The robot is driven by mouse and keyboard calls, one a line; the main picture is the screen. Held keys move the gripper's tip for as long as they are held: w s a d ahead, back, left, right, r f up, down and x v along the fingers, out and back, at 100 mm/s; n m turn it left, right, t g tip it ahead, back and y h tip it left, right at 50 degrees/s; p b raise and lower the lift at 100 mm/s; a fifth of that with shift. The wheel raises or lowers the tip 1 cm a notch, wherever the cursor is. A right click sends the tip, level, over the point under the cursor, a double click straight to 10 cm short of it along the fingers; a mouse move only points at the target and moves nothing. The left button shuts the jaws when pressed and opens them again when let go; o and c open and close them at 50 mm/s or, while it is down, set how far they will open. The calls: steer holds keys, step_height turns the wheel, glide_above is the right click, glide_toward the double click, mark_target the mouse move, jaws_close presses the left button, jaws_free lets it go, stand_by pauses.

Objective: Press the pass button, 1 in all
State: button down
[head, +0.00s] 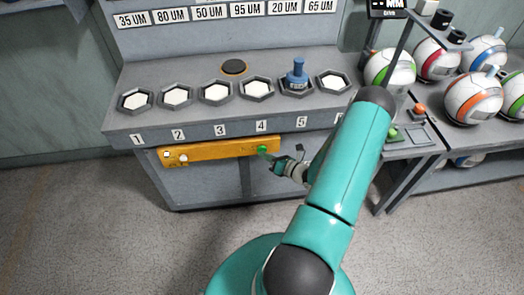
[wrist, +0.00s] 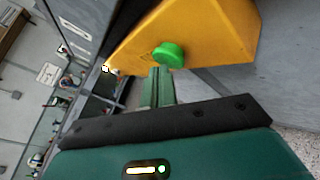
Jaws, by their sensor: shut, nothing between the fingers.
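The green button (wrist: 169,55) stands out from the orange panel (wrist: 205,32). In the head view the green button (head: 262,150) is near the right end of the long orange panel (head: 215,153), under the label 4. My gripper (wrist: 158,72) is shut and empty, its green fingers ending right at the button's lower left edge in the wrist view. In the head view my gripper (head: 270,157) is just to the right of the button. I cannot tell whether the fingertips touch it.
The panel is on the front of a grey bench (head: 120,125) with several hexagonal sockets. A blue-handled piece (head: 297,70) sits at socket 5. A white knob (head: 184,158) is at the panel's left. Balls (head: 473,97) fill a rack at the right. The floor at left is clear.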

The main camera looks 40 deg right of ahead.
steer(key=shift+s+a, duration=0.3)
steer(key=shift+s, duration=0.15)
steer(key=shift+s+a, duration=0.7)
steer(key=shift+s, duration=0.35)
steer(key=shift+s+a, duration=0.7)
steer(key=shift+s, duration=0.3)
